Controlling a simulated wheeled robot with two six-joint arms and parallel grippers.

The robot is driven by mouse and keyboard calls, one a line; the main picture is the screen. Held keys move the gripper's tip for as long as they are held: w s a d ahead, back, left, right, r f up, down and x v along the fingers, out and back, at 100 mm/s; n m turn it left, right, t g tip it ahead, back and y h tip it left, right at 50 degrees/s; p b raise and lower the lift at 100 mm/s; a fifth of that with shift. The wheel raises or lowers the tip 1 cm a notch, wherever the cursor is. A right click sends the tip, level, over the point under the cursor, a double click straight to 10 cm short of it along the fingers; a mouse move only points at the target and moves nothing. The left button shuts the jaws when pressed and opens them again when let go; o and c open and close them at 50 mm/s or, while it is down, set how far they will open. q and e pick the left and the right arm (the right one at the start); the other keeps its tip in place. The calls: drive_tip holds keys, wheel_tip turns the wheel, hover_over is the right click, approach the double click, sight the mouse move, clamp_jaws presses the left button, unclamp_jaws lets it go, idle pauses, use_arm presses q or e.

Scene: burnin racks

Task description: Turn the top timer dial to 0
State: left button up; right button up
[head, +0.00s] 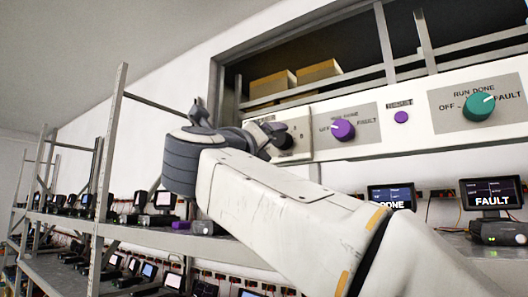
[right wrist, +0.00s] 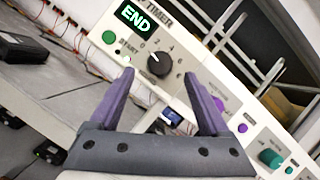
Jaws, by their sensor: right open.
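The timer dial (right wrist: 160,64) is a dark round knob on a white TIMER panel (right wrist: 188,52), with 0, 2, 4 and 6 marked around it. Its white pointer mark faces up and left, roughly toward the 0. The display (right wrist: 135,15) above it reads END in green. My right gripper (right wrist: 159,74) is open, with its purple fingertips on either side of the dial; I cannot tell if they touch it. In the head view the right gripper (head: 268,138) is at the panel, partly covering the dial (head: 286,142). My left gripper is not in view.
Right of the timer are a purple knob (head: 343,130) and a teal knob (head: 478,106), each marked OFF, RUN, DONE, FAULT. A green START button (right wrist: 109,37) sits near the dial. Screens reading DONE (head: 392,196) and FAULT (head: 491,193) stand below. Racks line the left.

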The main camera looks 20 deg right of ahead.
drive_tip(key=shift+b+v, duration=0.7)
drive_tip(key=shift+v, duration=1.7)
